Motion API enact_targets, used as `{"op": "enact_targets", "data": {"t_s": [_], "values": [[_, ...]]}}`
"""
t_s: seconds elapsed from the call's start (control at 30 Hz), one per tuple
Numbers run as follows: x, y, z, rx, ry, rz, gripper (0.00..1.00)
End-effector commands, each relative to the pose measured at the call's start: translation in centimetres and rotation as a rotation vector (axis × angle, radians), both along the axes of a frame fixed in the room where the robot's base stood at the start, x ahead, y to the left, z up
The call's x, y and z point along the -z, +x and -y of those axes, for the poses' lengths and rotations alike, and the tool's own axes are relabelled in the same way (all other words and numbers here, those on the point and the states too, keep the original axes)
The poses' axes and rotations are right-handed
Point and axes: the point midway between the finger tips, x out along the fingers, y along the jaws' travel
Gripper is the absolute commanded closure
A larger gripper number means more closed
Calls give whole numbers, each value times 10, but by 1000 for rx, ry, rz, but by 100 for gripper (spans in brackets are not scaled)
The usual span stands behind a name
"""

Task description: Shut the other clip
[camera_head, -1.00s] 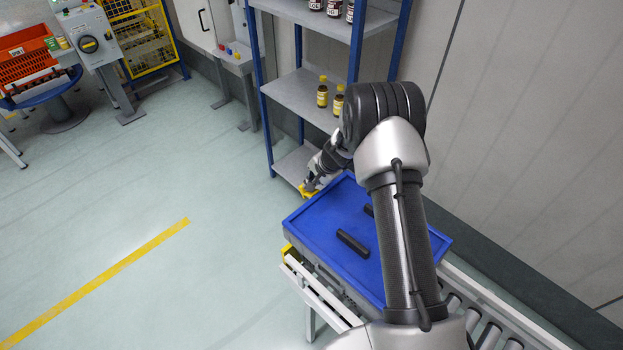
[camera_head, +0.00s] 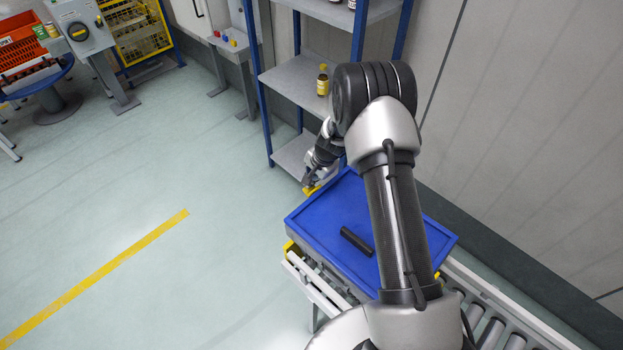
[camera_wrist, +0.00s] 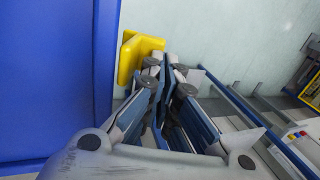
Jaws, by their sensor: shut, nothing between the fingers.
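A tote with a blue lid (camera_head: 330,219) stands on a roller conveyor; the lid also fills the left of the wrist view (camera_wrist: 50,80). One yellow clip (camera_head: 313,190) is at the lid's far end. In the wrist view this clip (camera_wrist: 130,57) sticks out beside the lid's edge; I cannot tell whether it is fully latched. My gripper (camera_head: 309,183) is at this clip. In the wrist view my gripper (camera_wrist: 163,62) is shut and empty, its tips close beside the clip; contact is unclear.
A black handle (camera_head: 356,241) lies on the lid. A blue-post shelf (camera_head: 298,80) with bottles stands just behind the tote. The roller conveyor (camera_head: 478,318) runs along the wall at right. The floor (camera_head: 120,180) left of the tote is open.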

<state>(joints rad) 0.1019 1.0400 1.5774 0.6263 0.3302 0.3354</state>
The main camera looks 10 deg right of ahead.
Motion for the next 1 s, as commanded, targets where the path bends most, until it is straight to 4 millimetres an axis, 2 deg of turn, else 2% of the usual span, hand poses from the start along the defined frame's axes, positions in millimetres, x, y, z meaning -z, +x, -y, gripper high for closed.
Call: {"op": "enact_targets", "data": {"t_s": [0.2, 0.53, 1.0], "values": [[8, 1, -1, 1, 0, 1, 100], [6, 0, 0, 2, 1, 1, 100], [2, -13, 7, 1, 1, -1, 100]]}}
